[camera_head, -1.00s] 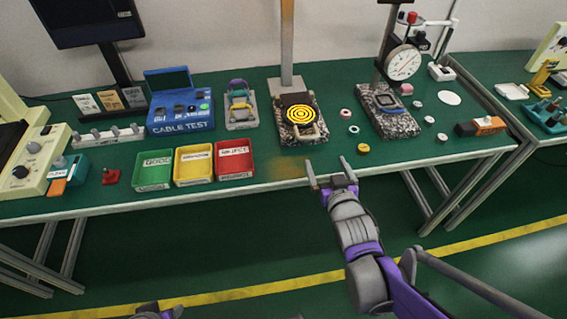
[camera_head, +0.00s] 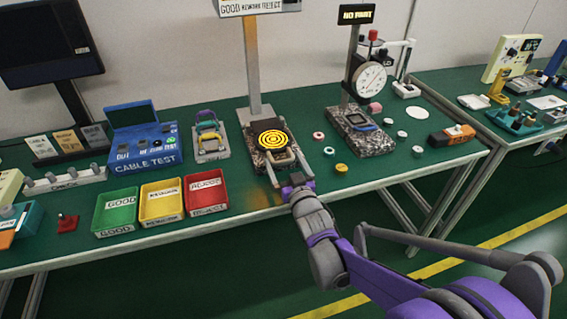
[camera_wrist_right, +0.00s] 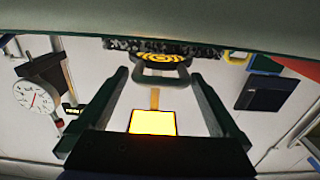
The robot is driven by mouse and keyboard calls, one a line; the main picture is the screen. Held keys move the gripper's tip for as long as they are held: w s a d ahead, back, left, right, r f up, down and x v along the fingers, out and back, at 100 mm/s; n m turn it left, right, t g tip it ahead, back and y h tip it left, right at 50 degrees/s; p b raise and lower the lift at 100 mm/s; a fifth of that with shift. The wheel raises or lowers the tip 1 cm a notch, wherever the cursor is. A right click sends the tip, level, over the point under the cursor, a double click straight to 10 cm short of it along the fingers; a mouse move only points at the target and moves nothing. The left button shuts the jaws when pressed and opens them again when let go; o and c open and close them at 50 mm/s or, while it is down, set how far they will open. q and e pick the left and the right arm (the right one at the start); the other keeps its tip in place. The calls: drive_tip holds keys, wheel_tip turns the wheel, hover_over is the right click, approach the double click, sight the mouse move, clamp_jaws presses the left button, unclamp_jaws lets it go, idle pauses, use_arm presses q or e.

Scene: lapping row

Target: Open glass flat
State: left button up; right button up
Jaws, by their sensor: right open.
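The glass flat station shows a round disc with yellow and black rings (camera_head: 272,141) on a speckled stone block below a grey post. My right gripper (camera_head: 292,181) is open at the table's front edge, just in front of the handle. In the right wrist view, which looks upside down, the handle (camera_wrist_right: 160,79) lies between and beyond the two spread fingers (camera_wrist_right: 166,78). Nothing is between the fingers close to the palm. Whether they touch the handle cannot be told. My left gripper is out of view.
Green, yellow and red trays (camera_head: 207,207) stand to the left, with a blue cable tester (camera_head: 145,143) behind them. A dial gauge on a stone base (camera_head: 359,142) stands to the right. Several small rings lie between and beyond; a yellow one (camera_head: 341,168) is nearest.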

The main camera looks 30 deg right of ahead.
drive_tip(key=shift+w, duration=0.3)
clamp_jaws()
idle(0.4)
